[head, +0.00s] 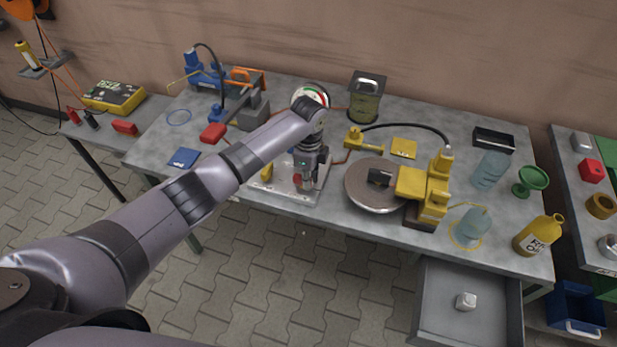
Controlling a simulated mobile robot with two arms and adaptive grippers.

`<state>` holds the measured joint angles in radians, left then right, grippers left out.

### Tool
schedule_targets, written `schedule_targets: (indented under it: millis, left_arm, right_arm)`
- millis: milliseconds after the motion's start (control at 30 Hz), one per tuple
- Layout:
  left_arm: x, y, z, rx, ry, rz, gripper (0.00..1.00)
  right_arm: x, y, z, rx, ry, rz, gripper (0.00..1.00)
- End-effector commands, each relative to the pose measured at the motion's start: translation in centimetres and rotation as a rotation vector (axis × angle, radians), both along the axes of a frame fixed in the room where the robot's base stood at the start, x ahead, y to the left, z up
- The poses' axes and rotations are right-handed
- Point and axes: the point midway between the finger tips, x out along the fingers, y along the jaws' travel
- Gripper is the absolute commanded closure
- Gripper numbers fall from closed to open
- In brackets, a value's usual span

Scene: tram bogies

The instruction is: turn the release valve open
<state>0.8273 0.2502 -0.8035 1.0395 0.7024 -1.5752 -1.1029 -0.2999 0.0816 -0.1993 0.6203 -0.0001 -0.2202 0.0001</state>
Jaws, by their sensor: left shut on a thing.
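My left arm comes in from the left and reaches over the workbench. My left gripper (302,174) points down at a pale metal base plate (311,193) in the middle of the bench. It is shut on a small red part (297,180), which looks like the release valve's knob; the fingers hide most of it. I cannot tell how far the valve is turned. A round gauge (316,93) with a red and green dial stands behind my wrist, partly covered by it. My right gripper is out of view.
Right of the plate are a round disc (361,191) and a yellow tool (413,183) with a black hose. A lidded canister (366,103) stands behind. A blue pump (205,68) is at the back left. An open drawer (440,310) juts out at front right, beneath a yellow bottle (538,235).

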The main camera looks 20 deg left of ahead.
Motion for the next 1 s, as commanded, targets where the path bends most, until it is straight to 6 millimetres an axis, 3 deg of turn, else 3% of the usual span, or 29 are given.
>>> schedule_targets:
  millis: [367,1000]
  left_arm:
    - [0.2,-0.1,0.3,-0.001,0.001,0.163,1.0]
    - [1.1,0.2,0.3,-0.003,0.002,0.76,1.0]
  right_arm:
    - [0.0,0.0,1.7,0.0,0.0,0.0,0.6]
    - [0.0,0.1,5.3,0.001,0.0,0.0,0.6]
